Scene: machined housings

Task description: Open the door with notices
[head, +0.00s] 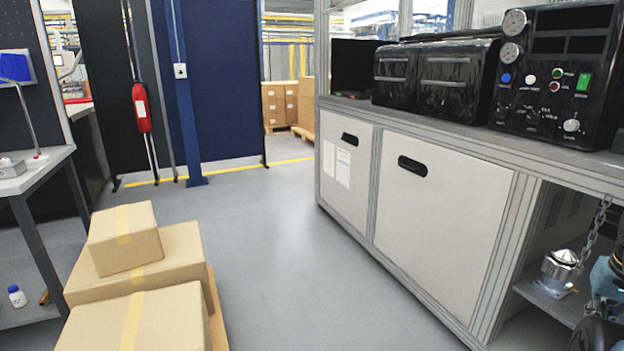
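The door with notices (359,185) is the far left one of two light grey panels on the front of the workbench cabinet. Two white paper sheets (343,167) are fixed on it, side by side, below a black oblong handle slot (350,139). The door looks shut, flush with the metal frame. The panel to its right (440,225) is wider, has its own black handle slot (412,166) and bears no sheets. My gripper is not clearly visible in the head view.
Cardboard boxes (125,240) are stacked at the lower left. A side table (35,180) stands at the left edge. Black equipment (555,75) sits on the bench top (470,130). Grey floor (290,250) is clear between boxes and cabinet.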

